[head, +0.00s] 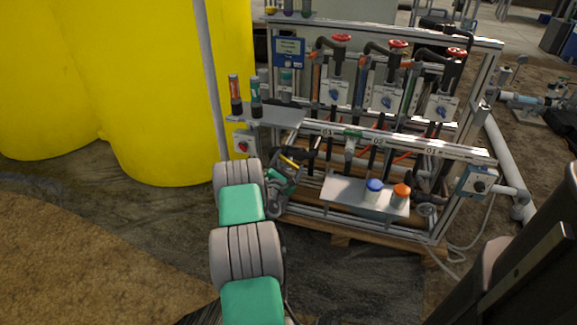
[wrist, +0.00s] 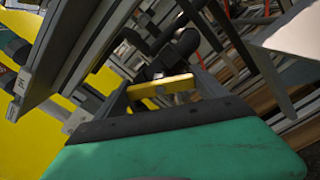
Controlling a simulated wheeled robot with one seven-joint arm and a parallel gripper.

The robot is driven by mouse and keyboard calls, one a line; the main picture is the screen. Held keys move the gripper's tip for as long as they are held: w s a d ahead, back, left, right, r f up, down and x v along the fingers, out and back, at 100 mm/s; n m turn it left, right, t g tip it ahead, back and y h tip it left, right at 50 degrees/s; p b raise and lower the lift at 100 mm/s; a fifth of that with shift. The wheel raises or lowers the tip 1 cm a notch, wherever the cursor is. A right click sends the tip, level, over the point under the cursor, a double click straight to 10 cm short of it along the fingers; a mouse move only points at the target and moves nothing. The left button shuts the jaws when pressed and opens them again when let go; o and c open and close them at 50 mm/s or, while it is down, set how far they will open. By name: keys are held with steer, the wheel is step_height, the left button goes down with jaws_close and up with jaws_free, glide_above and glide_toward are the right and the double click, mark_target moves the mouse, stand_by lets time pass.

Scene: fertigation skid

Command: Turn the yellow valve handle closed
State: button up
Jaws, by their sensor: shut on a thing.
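The yellow valve handle (wrist: 160,87) is a short flat bar in the middle of the wrist view, just beyond the dark edge of my gripper body. My gripper (wrist: 158,92) is shut on it, with a finger on each side of the bar. In the head view the yellow handle (head: 290,161) shows as a small strip at the lower left of the skid, beside dark pipework. My gripper (head: 287,172) reaches it from the front left. The valve body under the handle is mostly hidden.
A lower tray (head: 335,190) with a blue-capped and an orange-capped jar lies to the right. Skid rails (wrist: 85,45) run close by. Large yellow tanks (head: 150,90) stand at left; open floor lies in front.

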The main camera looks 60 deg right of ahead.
steer(key=m+b, duration=0.2)
steer(key=m, duration=0.3)
steer(key=shift+f+m+b, duration=0.15)
steer(key=shift+m+b, duration=0.15)
steer(key=m+b, duration=0.3)
steer(key=m, duration=0.2)
steer(key=shift+s+m, duration=0.1)
steer(key=shift+m, duration=0.3)
steer(key=o, duration=1.3)
steer(key=s+a+p, duration=0.1)
steer(key=a, duration=0.6)
steer(key=shift+a, duration=0.35)
